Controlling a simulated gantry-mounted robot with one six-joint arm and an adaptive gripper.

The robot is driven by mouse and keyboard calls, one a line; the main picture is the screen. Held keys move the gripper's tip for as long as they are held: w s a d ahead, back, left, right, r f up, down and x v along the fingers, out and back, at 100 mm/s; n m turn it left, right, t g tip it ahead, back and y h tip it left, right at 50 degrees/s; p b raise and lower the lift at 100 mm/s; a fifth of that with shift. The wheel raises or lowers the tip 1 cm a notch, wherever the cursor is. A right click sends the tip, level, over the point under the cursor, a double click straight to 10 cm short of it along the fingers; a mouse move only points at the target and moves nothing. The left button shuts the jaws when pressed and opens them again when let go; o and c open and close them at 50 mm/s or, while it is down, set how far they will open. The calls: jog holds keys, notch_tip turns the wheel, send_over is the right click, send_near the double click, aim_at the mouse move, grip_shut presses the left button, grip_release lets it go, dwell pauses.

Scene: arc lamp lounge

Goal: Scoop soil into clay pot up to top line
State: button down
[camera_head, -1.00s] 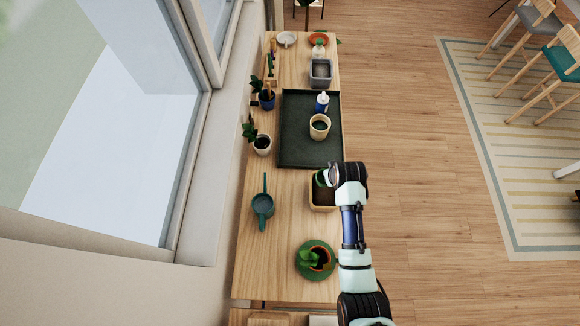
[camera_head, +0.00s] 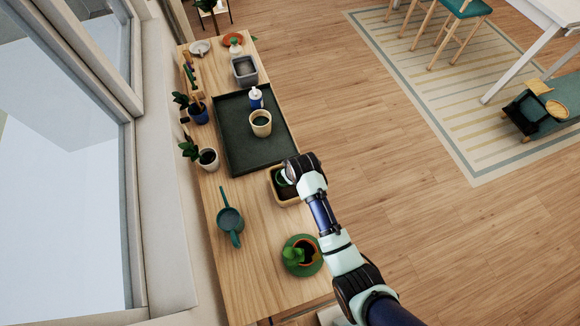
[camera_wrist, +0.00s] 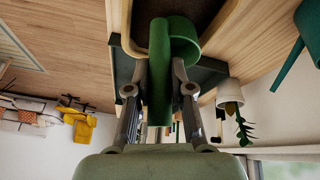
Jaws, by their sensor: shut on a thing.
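My gripper (camera_wrist: 159,75) is shut on a green scoop (camera_wrist: 160,45), seen between its fingers in the wrist view. In the head view my gripper (camera_head: 290,174) is over the wooden soil box (camera_head: 290,203), with a bit of green scoop showing beside it. Dark soil lies in the box; whether the scoop touches it or carries any is hidden. A tan clay pot (camera_head: 261,131) stands upright on the dark tray (camera_head: 236,158), beyond the box. Dark contents show inside the pot, but its level and any line are too small to tell.
A white-and-blue bottle (camera_head: 256,98) stands just behind the pot. A teal watering can (camera_head: 230,219) and a plant on a green saucer (camera_head: 300,255) stand nearer. Potted plants line the window side, including a white pot (camera_head: 208,159). A grey container (camera_head: 245,70) stands beyond the tray.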

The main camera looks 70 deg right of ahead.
jog(key=shift+f+b, duration=1.2)
jog(key=shift+f, duration=1)
notch_tip(320, 180, up, 10)
jog(key=p, duration=1)
jog(key=shift+r+p, duration=0.2)
jog(key=shift+p, duration=0.1)
jog(key=shift+f, duration=0.1)
